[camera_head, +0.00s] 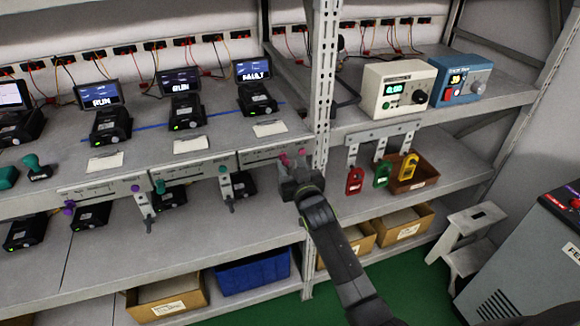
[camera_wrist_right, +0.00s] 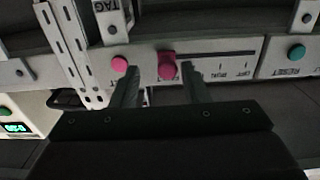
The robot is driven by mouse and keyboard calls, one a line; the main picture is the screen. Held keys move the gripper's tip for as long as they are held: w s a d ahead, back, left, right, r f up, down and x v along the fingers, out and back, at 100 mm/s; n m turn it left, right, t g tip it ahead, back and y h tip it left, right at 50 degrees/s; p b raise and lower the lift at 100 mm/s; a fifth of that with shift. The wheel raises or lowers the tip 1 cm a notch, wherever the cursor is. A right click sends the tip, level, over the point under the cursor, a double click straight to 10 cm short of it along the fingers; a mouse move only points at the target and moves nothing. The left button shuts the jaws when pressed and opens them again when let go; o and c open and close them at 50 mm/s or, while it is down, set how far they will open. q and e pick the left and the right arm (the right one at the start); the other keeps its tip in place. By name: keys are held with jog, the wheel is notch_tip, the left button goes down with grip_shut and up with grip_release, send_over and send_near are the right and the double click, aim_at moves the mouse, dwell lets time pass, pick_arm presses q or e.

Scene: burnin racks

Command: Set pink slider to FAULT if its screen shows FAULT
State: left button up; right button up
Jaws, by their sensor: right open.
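The pink slider (camera_head: 284,158) is on the front-edge panel at the right end of the left rack's shelf. Above it, the rightmost small screen (camera_head: 253,70) reads FAULT. The wrist view is upside down; there the slider knob (camera_wrist_right: 167,65) sits at the slot's end near a round pink button (camera_wrist_right: 119,63), with the slot running right from it. My right gripper (camera_head: 297,177) is open at the panel; in the wrist view its fingers (camera_wrist_right: 160,70) stand either side of the knob. Contact cannot be told. A finger partly hides the labels. My left gripper is out of view.
Other screens read RUN (camera_head: 100,95) and RUN (camera_head: 180,82). A teal button (camera_wrist_right: 296,53) is on the neighbouring panel. The rack's upright post (camera_head: 322,90) stands close right of my gripper. Padlock-like tags (camera_head: 355,181) hang further right. A blue bin (camera_head: 252,272) is below.

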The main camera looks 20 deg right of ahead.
jog(key=shift+a, duration=0.15)
jog(key=shift+s, duration=0.45)
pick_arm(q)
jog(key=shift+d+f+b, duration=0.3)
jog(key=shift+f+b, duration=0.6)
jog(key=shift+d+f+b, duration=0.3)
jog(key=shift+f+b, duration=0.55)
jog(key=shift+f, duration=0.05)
pick_arm(e)
jog(key=s, duration=1.6)
jog(key=shift+s+d, duration=0.25)
jog(key=shift+d, duration=0.15)
